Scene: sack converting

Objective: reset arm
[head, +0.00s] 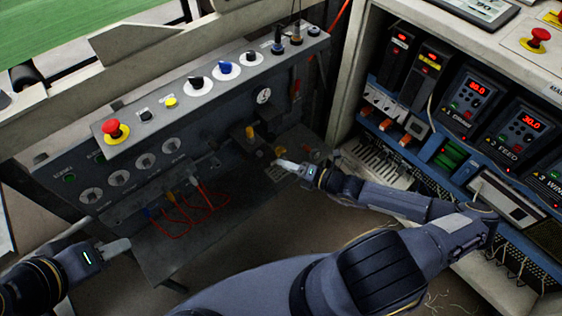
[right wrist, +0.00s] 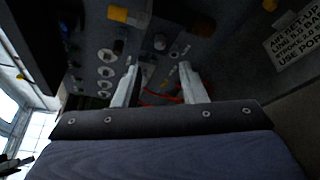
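My right gripper (head: 285,164) reaches in from the right to just in front of the lower right part of the grey control panel (head: 75,158). In the right wrist view its two pale fingers (right wrist: 160,76) stand apart with nothing held between them. A yellow-tipped fitting (head: 250,132) is on the panel, up and left of these fingertips; a yellow part (right wrist: 118,14) shows in the right wrist view. My left gripper (head: 125,246) is at the lower left, clear of the panel, with its finger spacing unclear. No part labelled as a reset arm can be read.
Red hoses (head: 190,215) loop below the panel's dials. A red mushroom button (head: 115,130) and knobs (head: 225,68) line its sloped top. An open electrical cabinet (head: 425,120) with lit drives stands right, close to my right arm. Open floor lies below.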

